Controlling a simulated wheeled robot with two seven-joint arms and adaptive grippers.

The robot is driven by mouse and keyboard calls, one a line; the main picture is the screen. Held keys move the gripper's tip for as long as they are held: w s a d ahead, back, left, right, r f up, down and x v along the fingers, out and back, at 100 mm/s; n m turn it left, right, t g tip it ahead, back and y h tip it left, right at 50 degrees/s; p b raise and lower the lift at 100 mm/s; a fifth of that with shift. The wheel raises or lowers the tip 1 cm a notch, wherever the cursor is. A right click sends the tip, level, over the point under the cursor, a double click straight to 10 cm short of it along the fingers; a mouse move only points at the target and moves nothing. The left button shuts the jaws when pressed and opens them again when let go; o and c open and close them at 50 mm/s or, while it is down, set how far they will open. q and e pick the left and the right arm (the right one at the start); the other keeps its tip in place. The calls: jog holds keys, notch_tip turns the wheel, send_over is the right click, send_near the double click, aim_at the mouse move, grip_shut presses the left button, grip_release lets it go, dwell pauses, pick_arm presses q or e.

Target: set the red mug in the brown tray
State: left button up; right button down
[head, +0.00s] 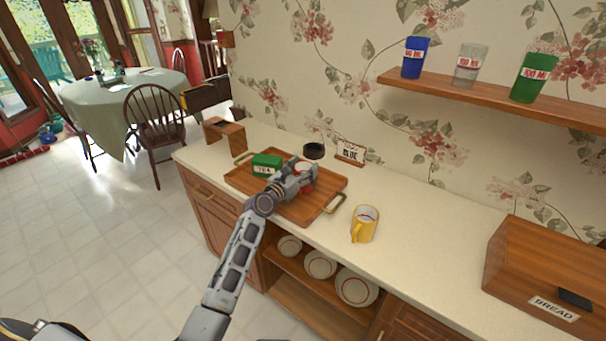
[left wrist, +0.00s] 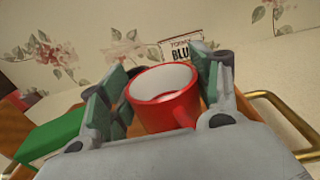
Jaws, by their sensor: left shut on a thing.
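The red mug (left wrist: 165,97) is upright between the two fingers of my left gripper (left wrist: 160,88) in the left wrist view, its white inside showing. In the head view the left gripper (head: 301,180) is over the middle of the brown tray (head: 240,181) and hides most of the red mug (head: 303,167). The gripper is shut on the mug. I cannot tell whether the mug's base touches the tray. The tray has brass handles and lies on the counter. My right gripper is not in view.
A green tea box (head: 267,164) sits in the tray, left of the mug. A yellow mug (head: 364,224) stands on the counter (head: 430,251) to the right. A black bowl (head: 314,151) and a small sign (head: 350,152) are behind the tray. A bread box (head: 545,270) is far right.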

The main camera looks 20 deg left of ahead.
pick_arm(q)
jog(key=shift+f, duration=0.85)
jog(key=o, duration=1.2)
jog(key=shift+c, duration=0.2)
jog(key=o, duration=0.4)
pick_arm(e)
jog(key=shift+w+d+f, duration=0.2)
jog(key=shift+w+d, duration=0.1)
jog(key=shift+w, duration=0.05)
